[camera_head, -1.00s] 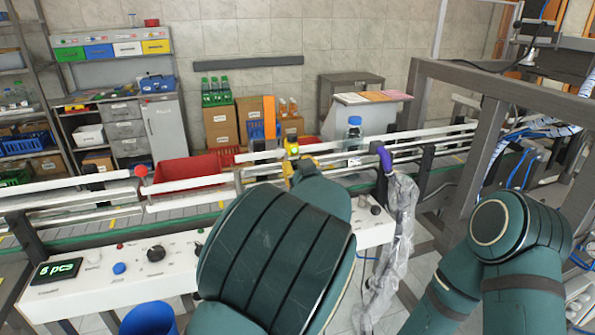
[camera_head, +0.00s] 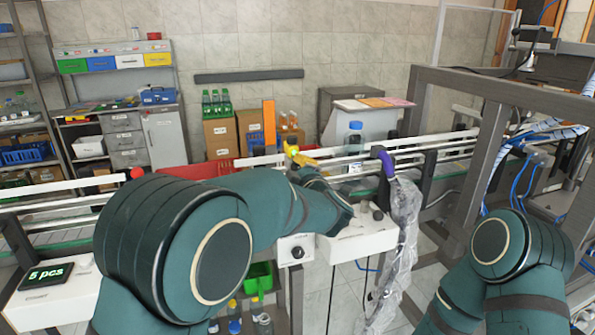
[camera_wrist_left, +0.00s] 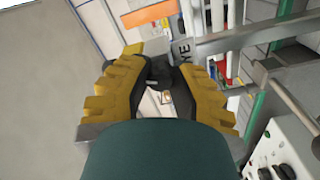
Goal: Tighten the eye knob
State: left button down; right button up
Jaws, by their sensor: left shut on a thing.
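The eye knob (camera_wrist_left: 159,72) is a small dark knob beside a grey bracket with a partly hidden "EYE" label (camera_wrist_left: 184,50). In the left wrist view my left gripper (camera_wrist_left: 160,84) has its yellow fingers on both sides of the knob, with the dark pads closed in on it. In the head view the left gripper (camera_head: 301,157) is small and yellow at the conveyor rail, and my wrist hides the knob there. My right gripper is out of view; only part of my right arm shows at the lower right.
A clear bottle with a blue cap (camera_head: 355,138) stands on the conveyor. White guide rails (camera_head: 440,140) run along it. My left arm covers much of the control panel, whose display (camera_head: 48,274) reads "5 pcs".

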pick_arm(q)
jog(key=n, duration=0.5)
jog(key=shift+a, duration=0.15)
dwell(0.3)
jog(key=c, duration=0.7)
grip_release()
jog(key=shift+c, duration=0.2)
jog(key=v, duration=1.2)
